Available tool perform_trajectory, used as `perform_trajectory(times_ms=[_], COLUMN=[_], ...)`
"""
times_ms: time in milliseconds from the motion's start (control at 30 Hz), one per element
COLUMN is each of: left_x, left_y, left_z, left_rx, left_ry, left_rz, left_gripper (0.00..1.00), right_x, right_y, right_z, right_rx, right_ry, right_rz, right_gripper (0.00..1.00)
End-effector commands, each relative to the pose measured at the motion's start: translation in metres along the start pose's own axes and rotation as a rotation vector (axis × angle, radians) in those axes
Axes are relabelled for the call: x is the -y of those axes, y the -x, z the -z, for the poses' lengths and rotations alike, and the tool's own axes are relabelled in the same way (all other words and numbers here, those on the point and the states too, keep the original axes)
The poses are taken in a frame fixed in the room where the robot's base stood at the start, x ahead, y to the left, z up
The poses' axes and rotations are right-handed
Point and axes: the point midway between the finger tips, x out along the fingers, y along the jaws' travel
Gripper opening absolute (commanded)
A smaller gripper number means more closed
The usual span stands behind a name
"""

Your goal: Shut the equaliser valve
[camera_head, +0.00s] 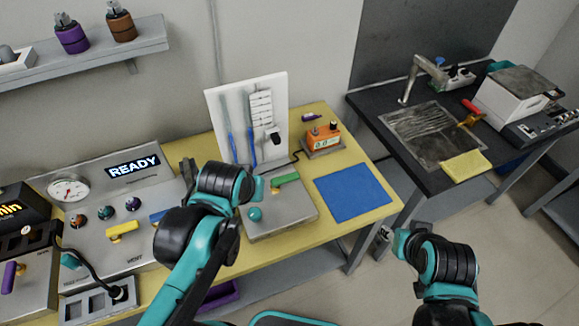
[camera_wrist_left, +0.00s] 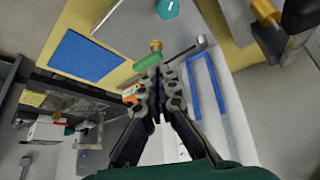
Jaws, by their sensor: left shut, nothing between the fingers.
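A green lever handle (camera_head: 286,179) sits on a grey box (camera_head: 290,214) on the yellow bench, with a round teal knob (camera_head: 255,214) at its front left. In the left wrist view the green handle (camera_wrist_left: 148,62) shows beside a brass fitting. The panel at the left carries a yellow handle (camera_head: 122,229) above the word VENT and a partly hidden blue handle (camera_head: 157,216). No equaliser label is readable. My left gripper (camera_wrist_left: 165,75) is shut and empty, its tips close to the green handle; contact cannot be told.
A white tool board (camera_head: 269,95) with blue-handled tools stands behind the box. An orange meter (camera_head: 323,138) and a blue mat (camera_head: 353,191) lie to its right. The panel has a gauge (camera_head: 69,190) and a READY display (camera_head: 134,165). The mat is clear.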

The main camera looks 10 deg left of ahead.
Motion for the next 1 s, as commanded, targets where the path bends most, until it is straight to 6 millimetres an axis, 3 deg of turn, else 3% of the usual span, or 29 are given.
perform_trajectory(times_ms=[33, 267, 500, 800, 1000], left_x=[-0.004, -0.019, -0.039, -0.059, -0.063], left_y=[0.000, -0.025, -0.069, -0.125, -0.139], left_z=[0.018, 0.071, 0.117, 0.143, 0.146], left_rx=[0.016, 0.091, 0.153, 0.194, 0.201], left_ry=[0.020, 0.140, 0.264, 0.383, 0.411], left_rz=[0.007, 0.058, 0.129, 0.212, 0.231], left_gripper=[0.00, 0.00, 0.00, 0.00, 0.00], right_x=[0.000, 0.000, 0.000, 0.000, 0.000], right_y=[0.005, 0.016, 0.027, 0.036, 0.038], right_z=[0.004, 0.011, 0.019, 0.026, 0.027], right_rx=[0.000, 0.000, 0.000, 0.000, 0.000], right_ry=[0.000, 0.000, 0.000, 0.000, 0.000], right_rz=[0.000, 0.000, 0.000, 0.000, 0.000], right_gripper=[0.40, 0.40, 0.40, 0.40, 0.40])
